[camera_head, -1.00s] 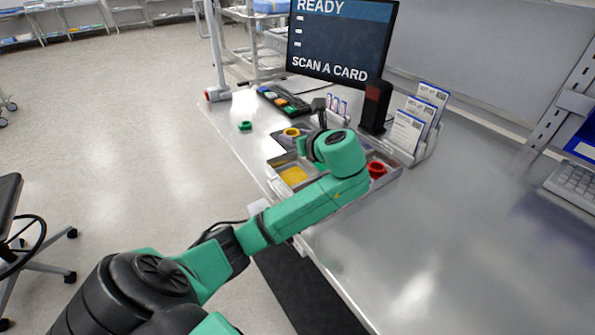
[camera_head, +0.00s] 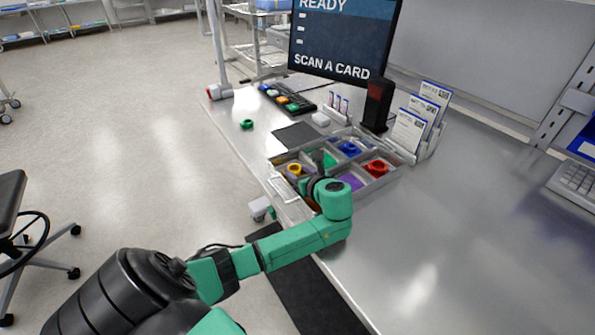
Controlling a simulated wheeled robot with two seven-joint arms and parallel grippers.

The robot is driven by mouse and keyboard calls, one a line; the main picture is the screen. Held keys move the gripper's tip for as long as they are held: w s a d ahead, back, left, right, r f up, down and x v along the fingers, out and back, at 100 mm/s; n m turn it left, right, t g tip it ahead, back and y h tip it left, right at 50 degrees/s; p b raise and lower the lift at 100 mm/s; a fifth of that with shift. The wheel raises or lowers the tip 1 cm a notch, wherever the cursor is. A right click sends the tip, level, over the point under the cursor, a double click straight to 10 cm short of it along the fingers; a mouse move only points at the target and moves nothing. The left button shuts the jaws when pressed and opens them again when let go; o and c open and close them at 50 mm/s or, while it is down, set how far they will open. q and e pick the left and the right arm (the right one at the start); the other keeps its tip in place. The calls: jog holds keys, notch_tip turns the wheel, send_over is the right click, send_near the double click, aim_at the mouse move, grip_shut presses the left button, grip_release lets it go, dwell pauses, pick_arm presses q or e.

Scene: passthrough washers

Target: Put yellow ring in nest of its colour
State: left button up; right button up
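The yellow ring (camera_head: 295,169) shows at the yellow nest (camera_head: 289,175), in the left part of the grey divided tray (camera_head: 378,182). I cannot tell whether it rests on the nest floor or is a little above it. My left gripper (camera_head: 312,180) is over the tray, just right of the yellow ring. Its fingertips are hidden by the wrist and too small to make out, so I cannot tell whether they touch the ring. My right gripper is out of view.
A blue ring (camera_head: 348,148) and a red ring (camera_head: 377,167) sit in other compartments. The dark mat (camera_head: 295,135) behind the tray is bare. A green ring (camera_head: 247,124) lies at the left. Card holders (camera_head: 410,132) stand right.

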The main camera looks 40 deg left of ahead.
pick_arm(q)
jog(key=shift+o, duration=0.6)
jog(key=shift+s+f, duration=0.15)
jog(key=shift+s, duration=0.05)
jog(key=v, duration=0.8)
jog(key=b+v, duration=0.1)
jog(key=v, duration=0.3)
jog(key=shift+w+r, duration=0.15)
jog(key=shift+r, duration=0.2)
